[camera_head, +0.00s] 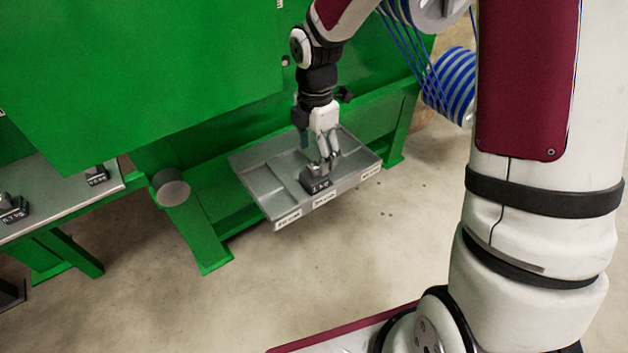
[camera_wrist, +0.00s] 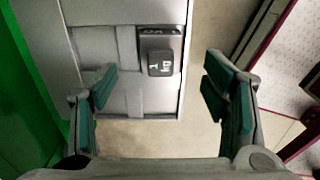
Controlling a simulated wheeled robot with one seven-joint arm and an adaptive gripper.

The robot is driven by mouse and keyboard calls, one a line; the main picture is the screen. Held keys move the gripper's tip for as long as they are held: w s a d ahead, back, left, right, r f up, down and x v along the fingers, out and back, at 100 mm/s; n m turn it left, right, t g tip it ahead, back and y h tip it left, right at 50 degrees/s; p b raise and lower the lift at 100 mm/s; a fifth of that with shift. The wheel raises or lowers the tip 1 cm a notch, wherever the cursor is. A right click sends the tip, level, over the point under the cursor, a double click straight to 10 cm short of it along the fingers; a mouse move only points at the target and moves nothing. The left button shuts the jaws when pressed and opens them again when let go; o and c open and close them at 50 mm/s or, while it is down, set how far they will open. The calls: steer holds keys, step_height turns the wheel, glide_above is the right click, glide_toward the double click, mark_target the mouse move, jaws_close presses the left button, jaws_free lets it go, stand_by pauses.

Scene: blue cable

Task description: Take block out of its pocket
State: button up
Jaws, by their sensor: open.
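A dark grey block (camera_head: 317,184) with a white label on its front sits at the front middle of a grey tray (camera_head: 262,185) divided by low ridges. In the wrist view the block (camera_wrist: 160,63) has a knob-like raised top with a white mark and sits in a pocket of the tray (camera_wrist: 92,45). My gripper (camera_head: 328,162) is above the block, pointing down. In the wrist view my gripper (camera_wrist: 158,88) has its two green-padded fingers wide apart, with nothing between them; the block appears ahead, between the fingers' lines. Contact is not visible.
The tray hangs on a green machine (camera_head: 150,70). A side shelf (camera_head: 60,192) at left holds labelled blocks (camera_head: 96,175). A grey cylinder (camera_head: 172,188) sticks out left of the tray. Blue cable reels (camera_head: 455,85) stand at right. The floor before the tray is clear.

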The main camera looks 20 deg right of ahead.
mark_target(314, 166)
steer(key=shift+s+a+f+b, duration=0.1)
steer(key=shift+f+b, duration=0.7)
steer(key=shift+f, duration=0.55)
steer(key=shift+a+f+b, duration=0.1)
steer(key=shift+f+b, duration=0.7)
steer(key=shift+f, duration=0.5)
steer(key=shift+r, duration=0.1)
steer(key=shift+c, duration=0.3)
jaws_close()
